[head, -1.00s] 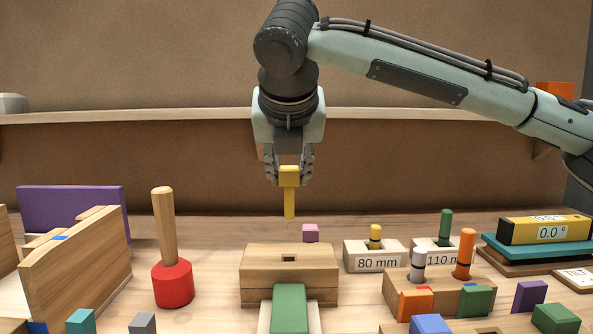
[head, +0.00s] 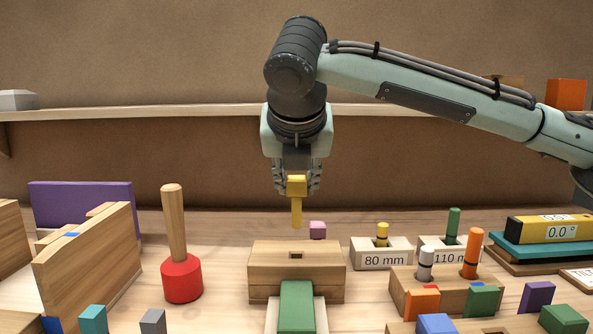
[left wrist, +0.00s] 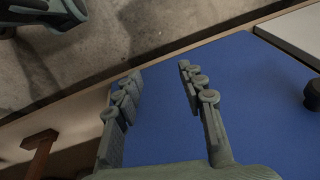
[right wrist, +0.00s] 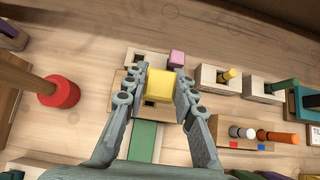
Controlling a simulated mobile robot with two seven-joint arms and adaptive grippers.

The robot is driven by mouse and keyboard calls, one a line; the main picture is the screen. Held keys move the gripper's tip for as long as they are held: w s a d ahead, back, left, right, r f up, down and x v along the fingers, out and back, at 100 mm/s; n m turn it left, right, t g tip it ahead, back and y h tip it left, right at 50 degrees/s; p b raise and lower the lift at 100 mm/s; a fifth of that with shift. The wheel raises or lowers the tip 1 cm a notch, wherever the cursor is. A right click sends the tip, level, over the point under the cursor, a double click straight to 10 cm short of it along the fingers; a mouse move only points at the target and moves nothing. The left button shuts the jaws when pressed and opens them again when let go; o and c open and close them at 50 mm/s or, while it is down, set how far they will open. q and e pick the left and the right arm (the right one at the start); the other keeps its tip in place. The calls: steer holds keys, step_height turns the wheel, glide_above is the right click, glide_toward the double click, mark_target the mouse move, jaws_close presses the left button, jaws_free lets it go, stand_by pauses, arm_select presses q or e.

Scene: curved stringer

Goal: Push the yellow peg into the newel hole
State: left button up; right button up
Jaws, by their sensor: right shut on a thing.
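The yellow peg (head: 297,205) hangs upright in my right gripper (head: 297,186), which is shut on its wider head. In the head view the peg's lower end shows above and behind a wooden block (head: 296,262) that has a small dark square hole (head: 296,256) in its top. In the right wrist view the yellow head (right wrist: 163,86) sits between the fingertips, and a dark hole (right wrist: 150,103) shows just below it. The peg's tip is hidden there. My left gripper (left wrist: 160,90) is open and empty above a blue surface, in the left wrist view only.
A green block (head: 296,305) runs forward from the wooden block. A red mallet (head: 181,277) stands to its left. Peg holders marked 80 mm (head: 379,260) and 110 mm stand to the right, near a pink cube (head: 318,229). A wooden panel (head: 85,268) stands at left.

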mark_target(297, 226)
steer(key=shift+f, duration=0.55)
steer(key=shift+f+b, duration=0.4)
steer(key=shift+f, duration=1)
arm_select(q)
steer(key=r, duration=0.1)
steer(key=w+r, duration=0.1)
steer(key=shift+d+r, duration=0.1)
steer(key=shift+r, duration=0.2)
steer(key=shift+s+r, duration=0.1)
steer(key=shift+r+p, duration=0.55)
steer(key=shift+p, duration=0.1)
steer(key=shift+r, duration=0.15)
arm_select(e)
steer(key=shift+r, duration=0.1)
steer(key=shift+p, duration=0.5)
arm_select(q)
steer(key=shift+r, duration=0.3)
steer(key=shift+f+b, duration=0.4)
steer(key=shift+b, duration=0.05)
arm_select(e)
steer(key=shift+f, duration=2.3)
